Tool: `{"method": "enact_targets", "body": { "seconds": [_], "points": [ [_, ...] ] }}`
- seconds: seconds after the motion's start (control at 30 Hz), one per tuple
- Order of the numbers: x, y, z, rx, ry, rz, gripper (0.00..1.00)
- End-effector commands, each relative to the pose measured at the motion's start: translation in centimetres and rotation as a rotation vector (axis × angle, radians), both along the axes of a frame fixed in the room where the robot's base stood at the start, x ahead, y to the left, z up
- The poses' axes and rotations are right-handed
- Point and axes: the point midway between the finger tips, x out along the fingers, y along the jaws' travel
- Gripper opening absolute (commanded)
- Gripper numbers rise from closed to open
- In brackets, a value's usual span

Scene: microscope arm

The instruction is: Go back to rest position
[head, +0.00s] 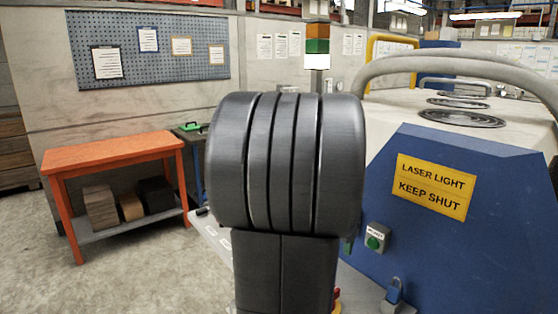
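My gripper is not seen in the head view. A large dark grey, ribbed, rounded body, which looks like part of my own arm, fills the middle of the picture close to the camera. It hides what lies behind it, so I cannot tell where the gripper is or what it holds.
An orange workbench (112,150) with boxes on its lower shelf stands at left. A blue machine housing (480,255) with a yellow "LASER LIGHT KEEP SHUT" sign (432,187), a green button (375,241) and a padlock (393,292) stands close at right. The floor (140,265) at lower left is clear.

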Motion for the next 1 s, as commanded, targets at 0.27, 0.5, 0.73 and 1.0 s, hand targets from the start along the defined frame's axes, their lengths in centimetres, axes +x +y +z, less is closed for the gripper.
{"method": "enact_targets", "body": {
  "seconds": [0.27,0.5,0.73,1.0],
  "points": [
    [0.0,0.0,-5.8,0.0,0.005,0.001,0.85],
    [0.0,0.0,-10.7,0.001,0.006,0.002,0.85],
    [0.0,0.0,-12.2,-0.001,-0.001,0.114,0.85],
    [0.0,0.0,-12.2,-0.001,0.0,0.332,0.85]
  ]
}}
